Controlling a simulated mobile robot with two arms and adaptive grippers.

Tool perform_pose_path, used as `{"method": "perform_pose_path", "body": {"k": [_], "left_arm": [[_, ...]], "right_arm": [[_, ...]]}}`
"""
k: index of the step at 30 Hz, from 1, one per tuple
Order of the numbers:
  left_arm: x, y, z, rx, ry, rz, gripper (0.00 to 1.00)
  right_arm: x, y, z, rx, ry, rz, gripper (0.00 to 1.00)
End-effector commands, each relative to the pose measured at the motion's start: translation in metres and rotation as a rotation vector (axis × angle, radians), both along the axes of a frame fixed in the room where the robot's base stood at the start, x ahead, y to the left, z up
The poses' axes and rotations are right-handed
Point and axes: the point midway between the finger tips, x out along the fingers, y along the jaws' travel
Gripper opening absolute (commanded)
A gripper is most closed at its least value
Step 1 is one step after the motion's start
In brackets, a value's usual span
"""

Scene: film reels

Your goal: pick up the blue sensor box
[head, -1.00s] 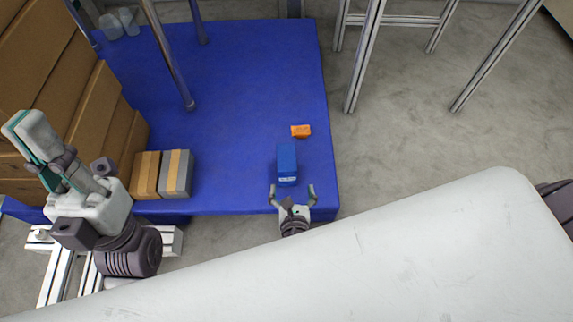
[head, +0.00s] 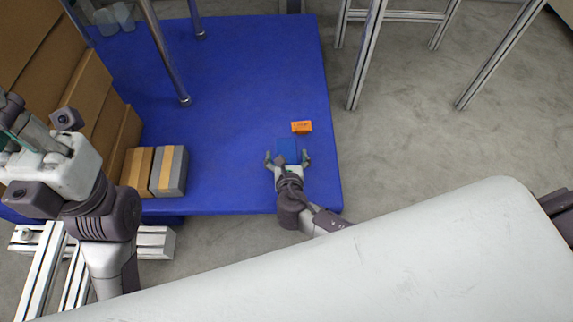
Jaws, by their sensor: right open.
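The blue sensor box (head: 287,145) lies on the blue platform (head: 240,90), near its right side. My right gripper (head: 287,157) is open, with one finger on each side of the near part of the box. The gripper hides the box's near end, and I cannot tell whether the fingers touch it. My left arm (head: 75,180) is at the left edge of the head view. Its gripper is mostly cut off or hidden there, and its jaws cannot be made out.
A small orange box (head: 301,127) lies just beyond the blue box. A brown box (head: 136,172) and a grey box (head: 171,171) stand side by side at the left, near stacked cartons (head: 75,80). Metal posts (head: 165,55) rise from the platform. Its middle is clear.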

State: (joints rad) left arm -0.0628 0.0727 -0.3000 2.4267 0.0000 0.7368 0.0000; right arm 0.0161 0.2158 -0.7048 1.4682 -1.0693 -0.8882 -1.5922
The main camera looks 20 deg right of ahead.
Motion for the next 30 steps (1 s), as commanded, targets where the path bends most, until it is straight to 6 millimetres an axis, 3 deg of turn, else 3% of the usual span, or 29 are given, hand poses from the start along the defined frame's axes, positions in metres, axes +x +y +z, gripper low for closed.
{"method": "perform_pose_path", "body": {"k": [3,10,23,30], "left_arm": [[-0.0005,-0.0005,0.0016,0.001,-0.019,0.001,0.00],[-0.0004,-0.0006,0.0040,0.002,-0.021,0.002,0.00],[-0.0003,-0.0008,0.0037,0.002,-0.021,0.001,0.00],[-0.0003,-0.0008,0.0040,0.002,-0.021,0.001,0.00]], "right_arm": [[0.0090,-0.0023,-0.0054,0.001,0.000,0.000,0.92],[0.0097,-0.0025,-0.0040,0.000,0.001,0.000,0.92],[0.0090,-0.0026,-0.0049,0.000,0.002,0.000,0.22],[0.0090,-0.0027,-0.0046,0.000,0.003,0.000,0.18]]}}
